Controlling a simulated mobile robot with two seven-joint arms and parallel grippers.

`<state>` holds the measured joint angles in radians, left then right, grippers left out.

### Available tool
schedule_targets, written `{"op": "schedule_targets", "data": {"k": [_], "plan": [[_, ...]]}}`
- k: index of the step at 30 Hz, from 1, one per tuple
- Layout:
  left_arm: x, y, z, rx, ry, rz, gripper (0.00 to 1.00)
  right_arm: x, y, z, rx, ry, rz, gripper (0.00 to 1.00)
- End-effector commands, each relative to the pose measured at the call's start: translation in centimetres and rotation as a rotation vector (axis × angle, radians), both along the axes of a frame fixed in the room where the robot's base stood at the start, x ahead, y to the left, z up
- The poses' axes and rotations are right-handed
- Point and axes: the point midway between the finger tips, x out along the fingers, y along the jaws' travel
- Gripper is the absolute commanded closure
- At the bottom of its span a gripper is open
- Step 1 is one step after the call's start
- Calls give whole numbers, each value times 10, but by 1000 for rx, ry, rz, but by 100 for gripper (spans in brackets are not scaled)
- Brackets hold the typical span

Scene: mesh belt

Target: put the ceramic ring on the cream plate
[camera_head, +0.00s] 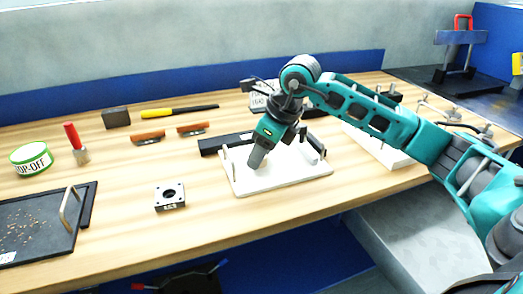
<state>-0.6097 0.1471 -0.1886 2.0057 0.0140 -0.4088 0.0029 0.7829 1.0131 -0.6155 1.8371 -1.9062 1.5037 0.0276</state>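My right gripper (256,160) points down over the left part of this plate, tilted. My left gripper is not in view.
A square block with a round hole (170,196) sits left of the plate. A dark bar (213,145) lies just behind it. A second white board (388,152) is partly under my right arm. A dark tray (40,228) with a handle is at left. Bench at front centre is clear.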

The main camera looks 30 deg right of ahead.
Motion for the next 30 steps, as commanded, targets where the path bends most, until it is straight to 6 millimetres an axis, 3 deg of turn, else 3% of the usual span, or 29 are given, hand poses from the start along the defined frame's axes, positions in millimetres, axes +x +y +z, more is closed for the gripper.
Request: {"op": "schedule_targets", "data": {"k": [4, 14, 30], "plan": [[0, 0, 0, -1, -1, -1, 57, 0, 0, 0, 0, 0, 0, 38], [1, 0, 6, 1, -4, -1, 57, 0, 0, 6, 0, 0, 0, 38], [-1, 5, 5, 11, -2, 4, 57, -33, -21, 100, -1, -3, -2, 38]]}}
